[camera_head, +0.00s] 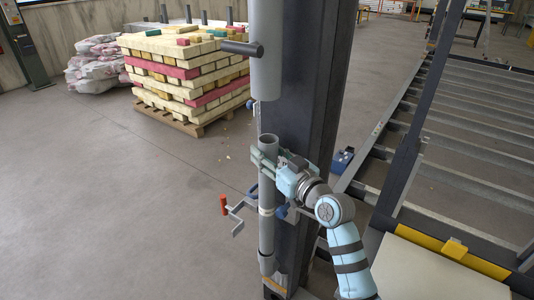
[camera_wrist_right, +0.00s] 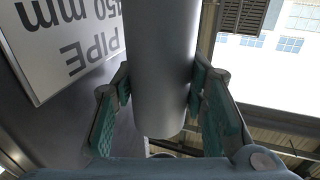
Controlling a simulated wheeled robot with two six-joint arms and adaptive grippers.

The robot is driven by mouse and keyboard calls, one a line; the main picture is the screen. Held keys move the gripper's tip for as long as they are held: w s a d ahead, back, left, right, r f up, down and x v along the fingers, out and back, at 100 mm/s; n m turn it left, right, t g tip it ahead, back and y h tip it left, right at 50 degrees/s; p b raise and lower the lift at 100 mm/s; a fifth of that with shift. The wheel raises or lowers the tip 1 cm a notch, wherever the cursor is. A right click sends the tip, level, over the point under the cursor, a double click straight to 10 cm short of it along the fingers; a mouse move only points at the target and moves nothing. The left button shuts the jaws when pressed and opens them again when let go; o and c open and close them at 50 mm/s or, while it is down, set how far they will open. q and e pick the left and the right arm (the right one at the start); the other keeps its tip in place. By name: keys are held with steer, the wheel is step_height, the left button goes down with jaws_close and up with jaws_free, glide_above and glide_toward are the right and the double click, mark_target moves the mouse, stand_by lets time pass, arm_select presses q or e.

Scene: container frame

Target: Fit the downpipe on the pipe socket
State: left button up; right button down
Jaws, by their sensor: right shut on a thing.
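A slim grey downpipe (camera_head: 267,233) stands upright in front of a dark steel column (camera_head: 306,75). My right gripper (camera_head: 266,160) is shut around it just below its top end. In the right wrist view the downpipe (camera_wrist_right: 163,70) lies between the green fingers (camera_wrist_right: 165,105), and one end of it shows. At its foot, the downpipe meets a wider grey collar (camera_head: 267,266), which looks like the pipe socket; I cannot tell how far it sits in. A thicker grey pipe (camera_head: 266,75) hangs above, with a gap between. My left gripper is not in view.
A bracket with a red handle (camera_head: 223,205) juts left beside the downpipe. A dark-ended peg (camera_head: 242,48) sticks out from the upper pipe. A pallet stack (camera_head: 190,75) stands behind at left. Metal framing (camera_head: 455,150) fills the right. The left floor is clear.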

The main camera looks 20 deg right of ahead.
steer(key=shift+f+b, duration=1.1)
steer(key=shift+f, duration=0.2)
